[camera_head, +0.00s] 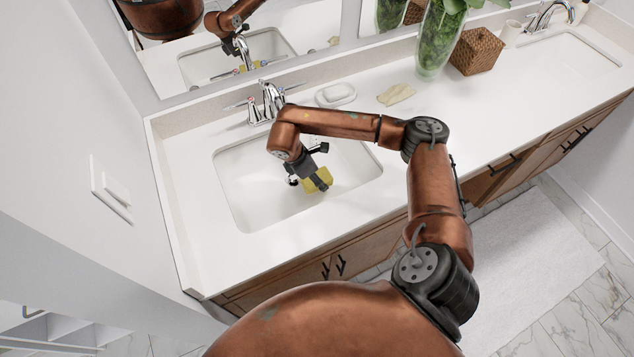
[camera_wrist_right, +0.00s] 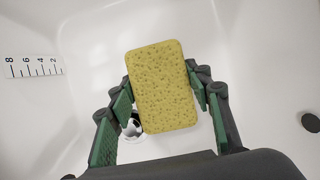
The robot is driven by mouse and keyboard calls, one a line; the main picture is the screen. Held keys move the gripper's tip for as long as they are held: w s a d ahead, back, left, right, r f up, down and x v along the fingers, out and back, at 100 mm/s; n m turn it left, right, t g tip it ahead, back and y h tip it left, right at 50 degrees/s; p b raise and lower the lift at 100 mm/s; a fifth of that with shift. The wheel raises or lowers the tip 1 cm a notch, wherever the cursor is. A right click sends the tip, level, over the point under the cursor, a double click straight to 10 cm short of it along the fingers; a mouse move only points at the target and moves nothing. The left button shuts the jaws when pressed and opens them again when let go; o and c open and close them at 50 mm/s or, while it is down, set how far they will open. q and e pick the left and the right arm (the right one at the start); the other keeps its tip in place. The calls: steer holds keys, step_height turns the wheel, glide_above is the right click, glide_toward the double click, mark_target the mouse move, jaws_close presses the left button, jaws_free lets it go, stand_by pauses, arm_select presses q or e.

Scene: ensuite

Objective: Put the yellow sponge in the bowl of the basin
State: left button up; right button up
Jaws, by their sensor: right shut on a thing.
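The yellow sponge (camera_head: 323,176) is held in my right gripper (camera_head: 312,182) over the bowl of the near basin (camera_head: 243,203). In the right wrist view the sponge (camera_wrist_right: 160,85) sits between the green-padded fingers, with the white bowl of the basin (camera_wrist_right: 90,35) all around behind it. The gripper points down into the bowl. I cannot tell whether the sponge touches the bowl's floor. The sponge partly covers the metal drain (camera_wrist_right: 132,128). My left gripper is not in view.
A chrome faucet (camera_head: 271,98) stands behind the basin. On the counter (camera_head: 450,110) are a soap dish (camera_head: 336,94), a pale yellowish piece (camera_head: 396,94), a glass vase (camera_head: 437,45) and a wicker box (camera_head: 477,51). A wall is at the left and a mirror behind.

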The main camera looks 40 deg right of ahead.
step_height(320, 180, down, 4)
steer(key=shift+w+d+r+b, duration=0.1)
steer(key=shift+r+b, duration=0.15)
steer(key=shift+b, duration=0.05)
steer(key=shift+r, duration=0.1)
steer(key=o, duration=1.1)
steer(key=p+v, duration=0.2)
steer(key=v, duration=1)
